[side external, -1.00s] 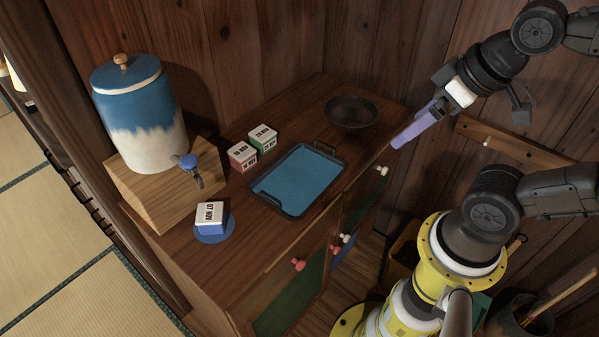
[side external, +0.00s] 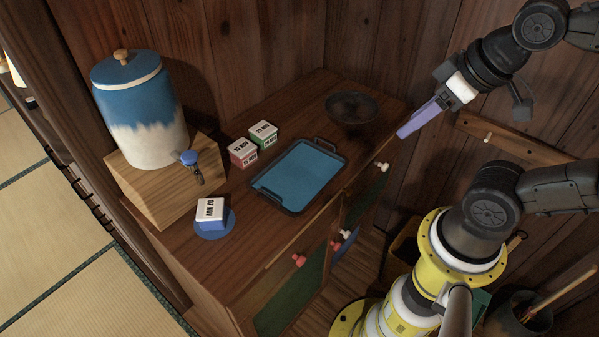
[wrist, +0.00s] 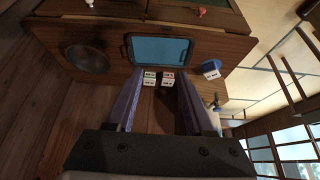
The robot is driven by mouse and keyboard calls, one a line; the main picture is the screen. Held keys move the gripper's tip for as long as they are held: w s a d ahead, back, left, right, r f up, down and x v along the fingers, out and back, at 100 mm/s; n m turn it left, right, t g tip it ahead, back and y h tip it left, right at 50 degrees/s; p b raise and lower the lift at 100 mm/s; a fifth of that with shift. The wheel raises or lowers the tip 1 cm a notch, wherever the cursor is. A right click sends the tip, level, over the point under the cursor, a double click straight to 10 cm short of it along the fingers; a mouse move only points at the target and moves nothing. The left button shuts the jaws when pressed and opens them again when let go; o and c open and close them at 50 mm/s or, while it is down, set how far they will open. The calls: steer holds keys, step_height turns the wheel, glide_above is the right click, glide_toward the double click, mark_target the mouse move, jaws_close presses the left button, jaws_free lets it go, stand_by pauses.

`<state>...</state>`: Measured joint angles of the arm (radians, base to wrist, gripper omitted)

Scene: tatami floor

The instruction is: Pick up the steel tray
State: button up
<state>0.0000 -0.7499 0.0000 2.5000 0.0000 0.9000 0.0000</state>
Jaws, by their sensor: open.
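The tray (side external: 300,174) is a dark-rimmed rectangle with a blue inner surface and a handle at each short end. It lies flat on the wooden cabinet top, near its front edge. It also shows in the wrist view (wrist: 160,50), beyond the fingertips. My gripper (side external: 402,134) has purple fingers and hangs in the air to the right of the tray, above and past the cabinet's right end. In the wrist view my gripper (wrist: 166,88) is open with nothing between its fingers. The tray is apart from it.
A dark bowl (side external: 352,108) stands behind the tray. Two small date blocks, red (side external: 243,153) and green (side external: 263,134), sit to its left. A blue date block (side external: 211,212) stands on a round blue coaster. A blue-and-white dispenser (side external: 140,112) stands on a wooden box (side external: 165,190).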

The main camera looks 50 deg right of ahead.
steer(key=c, duration=0.4)
